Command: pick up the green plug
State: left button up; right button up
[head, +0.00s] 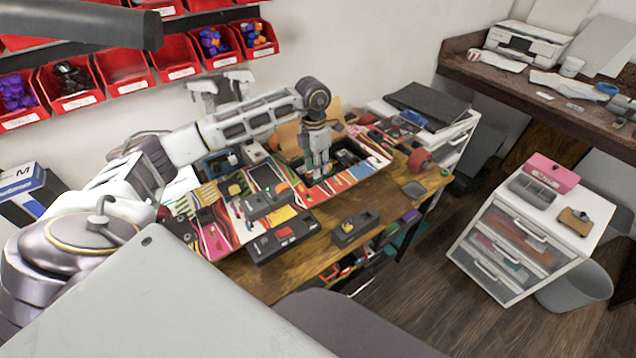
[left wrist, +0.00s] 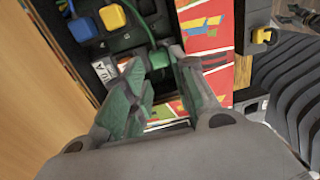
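The green plug (left wrist: 159,58), with a green cable running up from it, sits in a dark compartment in the left wrist view. My left gripper (left wrist: 166,85) points down into that compartment. Its two fingers stand apart, with a gap between them, and their tips are close to the plug. I cannot tell whether they touch it. In the head view my left gripper (head: 319,172) is low over the dark open box (head: 345,157) on the wooden table, and the green plug cannot be made out there. My right gripper does not show.
A blue plug (left wrist: 82,29) and a yellow plug (left wrist: 112,17) lie close by in the same compartment. A cardboard flap (head: 290,138) stands behind the gripper. Dark devices (head: 283,236) sit on the colourful mat's front side. The table (head: 385,205) has bare wood at the front right.

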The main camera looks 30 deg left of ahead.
pick_arm(q)
jog(key=shift+f, duration=0.15)
jog(key=shift+d+f, duration=0.2)
jog(key=shift+f, duration=2.35)
grip_shut()
notch_tip(320, 180, up, 10)
